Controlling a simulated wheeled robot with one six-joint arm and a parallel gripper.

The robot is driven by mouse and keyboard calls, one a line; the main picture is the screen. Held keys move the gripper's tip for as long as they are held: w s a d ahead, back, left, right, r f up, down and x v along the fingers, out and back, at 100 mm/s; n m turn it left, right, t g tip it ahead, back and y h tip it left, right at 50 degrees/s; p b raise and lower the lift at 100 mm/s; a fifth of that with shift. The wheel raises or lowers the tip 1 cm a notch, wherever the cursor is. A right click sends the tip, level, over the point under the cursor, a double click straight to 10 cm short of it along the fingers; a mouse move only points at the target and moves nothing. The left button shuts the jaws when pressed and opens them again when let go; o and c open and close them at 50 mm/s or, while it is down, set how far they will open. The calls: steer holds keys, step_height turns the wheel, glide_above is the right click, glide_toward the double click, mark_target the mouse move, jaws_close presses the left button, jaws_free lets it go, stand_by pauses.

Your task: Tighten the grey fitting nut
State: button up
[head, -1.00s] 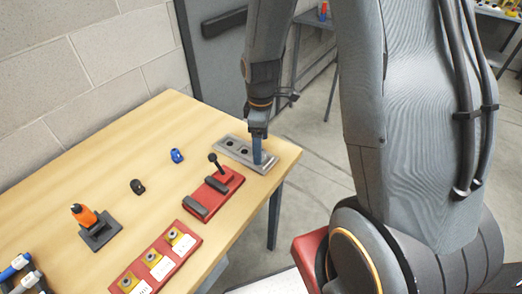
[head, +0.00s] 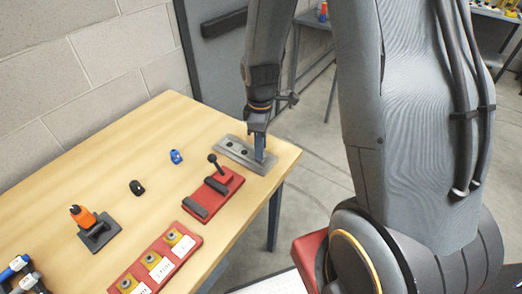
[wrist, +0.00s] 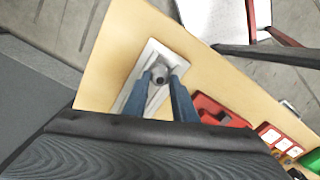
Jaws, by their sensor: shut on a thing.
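A light grey plate (head: 228,141) lies near the far right corner of the wooden table, with dark round fittings along it. My gripper (head: 260,157) points down at the plate's right end. In the wrist view, the two blue fingers (wrist: 166,77) of my gripper are on either side of a grey round nut (wrist: 159,73) with a dark middle, on the plate (wrist: 150,50). My gripper is shut on this nut. In the head view the fingers hide the nut. How tight the nut sits cannot be told.
A red base with a black-knobbed lever (head: 214,188) stands close to the plate. A red tray with labelled yellow blocks (head: 157,264), an orange-topped tool in a dark stand (head: 84,217), and small black (head: 137,187) and blue (head: 176,156) parts are farther left. The table's right edge is close.

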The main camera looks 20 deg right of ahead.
steer(key=m+p, duration=0.1)
steer(key=m, duration=0.3)
steer(key=shift+m, duration=0.4)
steer(key=m+p, duration=0.1)
steer(key=m, duration=0.3)
steer(key=shift+s+m, duration=0.1)
steer(key=shift+m, duration=0.2)
steer(key=m+p, duration=0.1)
steer(key=m, duration=0.4)
steer(key=m+p, duration=0.1)
steer(key=m, duration=0.3)
steer(key=shift+m, duration=0.3)
steer(key=o, duration=0.5)
steer(key=shift+m, duration=0.3)
steer(key=o, duration=1.2)
